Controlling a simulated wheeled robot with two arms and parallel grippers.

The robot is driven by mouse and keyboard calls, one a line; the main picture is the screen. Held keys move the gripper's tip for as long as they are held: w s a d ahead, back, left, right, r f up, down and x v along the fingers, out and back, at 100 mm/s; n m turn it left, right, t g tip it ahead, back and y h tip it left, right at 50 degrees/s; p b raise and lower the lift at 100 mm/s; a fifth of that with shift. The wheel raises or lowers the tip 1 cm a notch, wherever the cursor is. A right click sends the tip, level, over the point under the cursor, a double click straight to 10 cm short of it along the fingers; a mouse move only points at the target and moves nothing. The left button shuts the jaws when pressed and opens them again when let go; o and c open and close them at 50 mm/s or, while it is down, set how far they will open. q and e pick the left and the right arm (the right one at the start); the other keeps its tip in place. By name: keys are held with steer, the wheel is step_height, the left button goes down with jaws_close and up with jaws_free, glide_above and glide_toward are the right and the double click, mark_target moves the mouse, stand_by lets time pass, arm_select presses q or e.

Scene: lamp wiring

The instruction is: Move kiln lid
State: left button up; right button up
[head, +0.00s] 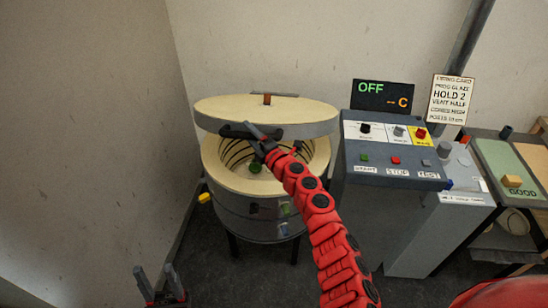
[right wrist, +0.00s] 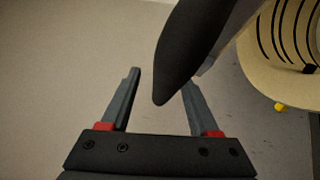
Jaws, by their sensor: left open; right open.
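The kiln lid (head: 265,108) is a round cream disc with a grey rim, raised above the kiln (head: 225,172). A dark handle (head: 238,130) sits at the lid's front edge. My right gripper (head: 262,138) is open at this handle. In the right wrist view the open fingers (right wrist: 162,85) stand either side of the dark handle's end (right wrist: 178,60); I cannot tell whether they touch it. My left gripper (head: 158,284) is open and empty, low at the bottom left, away from the kiln. The kiln chamber shows dark coils and a green object (head: 255,167).
A control panel (head: 390,150) with an OFF display (head: 383,95) stands right of the kiln. A work table (head: 510,165) is at the far right. A yellow piece (head: 204,197) is at the kiln's left side. Walls close the left and back.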

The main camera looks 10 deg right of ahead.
steer(key=b+v, duration=0.2)
steer(key=v, duration=1.1)
steer(key=shift+s, duration=0.45)
steer(key=shift+f, duration=0.1)
